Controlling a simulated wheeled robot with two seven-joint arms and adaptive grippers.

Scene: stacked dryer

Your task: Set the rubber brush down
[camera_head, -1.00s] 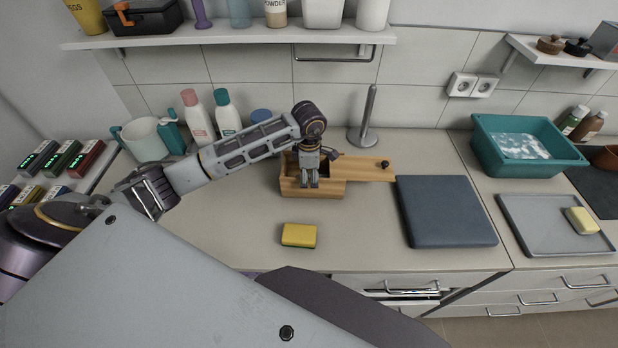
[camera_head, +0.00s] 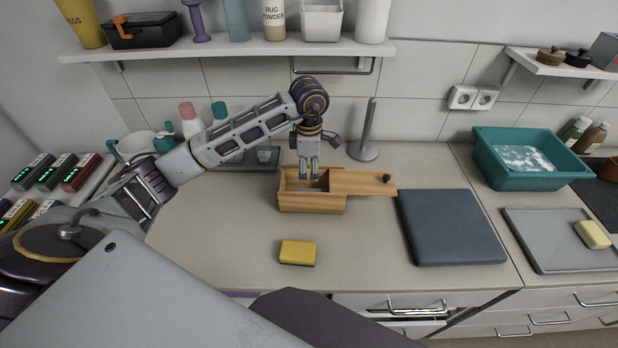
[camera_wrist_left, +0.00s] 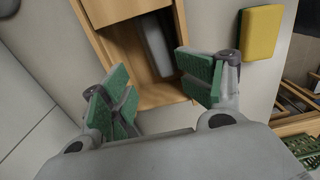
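A wooden box (camera_head: 312,203) stands on the counter, its lid (camera_head: 360,182) slid partly to the right. My left gripper (camera_head: 309,178) is above the box's open part, pointing down. In the left wrist view the left gripper (camera_wrist_left: 160,95) has its green-padded fingers wide apart with nothing between them. A grey elongated item (camera_wrist_left: 156,45) lies inside the box (camera_wrist_left: 120,40); it may be the rubber brush, but only part of it shows and I cannot tell for sure. My right gripper is not in view.
A yellow sponge (camera_head: 298,252) lies in front of the box. A dark slab (camera_head: 450,228) lies to the right, and a metal upright holder (camera_head: 367,135) stands behind. A teal basin (camera_head: 530,165) and a grey tray (camera_head: 560,245) are farther right. A shelf (camera_head: 230,48) hangs above.

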